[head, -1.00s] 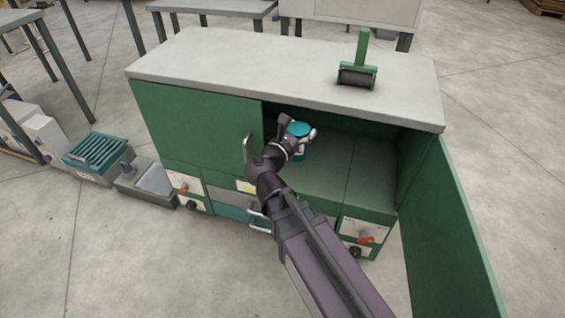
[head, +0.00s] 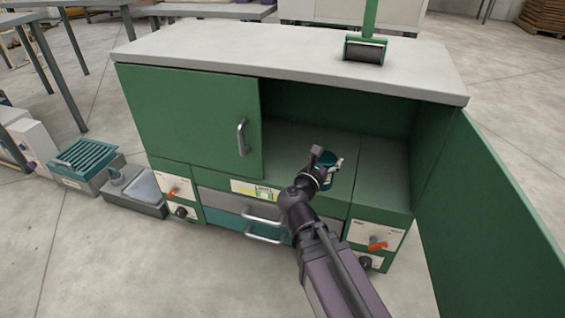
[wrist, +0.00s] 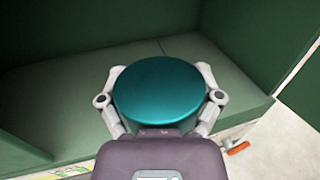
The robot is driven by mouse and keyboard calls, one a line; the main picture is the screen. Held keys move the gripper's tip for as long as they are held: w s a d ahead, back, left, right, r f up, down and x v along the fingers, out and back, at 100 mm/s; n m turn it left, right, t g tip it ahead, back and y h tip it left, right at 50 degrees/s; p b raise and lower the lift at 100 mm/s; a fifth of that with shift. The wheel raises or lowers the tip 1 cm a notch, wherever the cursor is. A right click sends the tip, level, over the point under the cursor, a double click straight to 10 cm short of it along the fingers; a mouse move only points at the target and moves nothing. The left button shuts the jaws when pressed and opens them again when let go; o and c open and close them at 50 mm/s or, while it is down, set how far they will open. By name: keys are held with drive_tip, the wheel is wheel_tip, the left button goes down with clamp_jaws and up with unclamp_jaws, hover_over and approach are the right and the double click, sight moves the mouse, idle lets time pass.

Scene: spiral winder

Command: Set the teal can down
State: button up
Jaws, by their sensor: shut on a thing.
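The teal can (head: 328,165) is between the fingers of my gripper (head: 327,170), at the front of the open cabinet compartment. In the wrist view the round teal top of the can (wrist: 159,91) faces the camera, with a grey finger closed on each side of my gripper (wrist: 160,95). The can looks upright. Its lower part is hidden, so I cannot tell whether it touches the compartment floor (head: 290,145).
The right cabinet door (head: 480,200) stands wide open, and the left door (head: 190,120) is shut. The compartment floor around the can is bare. A green-handled roller (head: 365,49) stands on the cabinet top (head: 270,50). Drawers and orange-handled panels (head: 377,244) lie below.

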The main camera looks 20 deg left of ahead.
drive_tip(key=f+b, duration=0.1)
drive_tip(key=d+f+b, duration=0.1)
drive_tip(key=f, duration=0.1)
drive_tip(key=d+f+b, duration=0.1)
drive_tip(key=shift+w+f, duration=0.25)
drive_tip(key=shift+w, duration=0.1)
drive_tip(key=w+a+f+b, duration=0.1)
drive_tip(key=w, duration=1.4)
drive_tip(key=shift+w+a+f+b, duration=0.2)
drive_tip(key=shift+w+a+b, duration=0.05)
drive_tip(key=shift+w+b, duration=0.15)
drive_tip(key=shift+f, duration=0.1)
drive_tip(key=shift+f+b, duration=1.7)
drive_tip(key=shift+b, duration=0.05)
drive_tip(key=shift+f, duration=0.2)
drive_tip(key=o, duration=1.1)
